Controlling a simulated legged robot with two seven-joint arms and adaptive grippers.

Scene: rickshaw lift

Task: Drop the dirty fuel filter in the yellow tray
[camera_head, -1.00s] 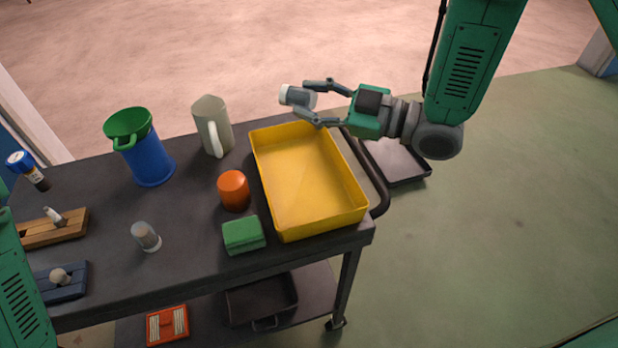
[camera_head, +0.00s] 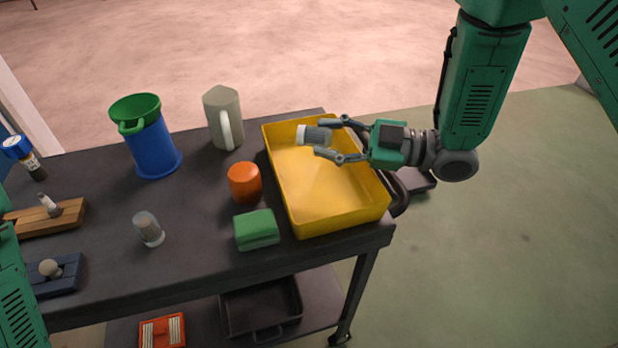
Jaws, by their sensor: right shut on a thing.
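My right gripper (camera_head: 322,138) is shut on the fuel filter (camera_head: 306,135), a small grey cylinder with a white end. It holds the filter lying roughly sideways over the far part of the yellow tray (camera_head: 341,216). The filter appears to be above the tray floor, within the outline of its walls. The tray stands at the right end of the dark cart and looks empty. My left gripper is out of view; only part of my left arm shows at the left edge.
Left of the tray stand an orange cylinder (camera_head: 244,182), a green block (camera_head: 256,229), a grey pitcher (camera_head: 222,118) and a blue container with a green top (camera_head: 148,145). A small clear-and-grey cylinder (camera_head: 148,229) stands alone on the cart top (camera_head: 195,262). Wooden and blue holders are at left.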

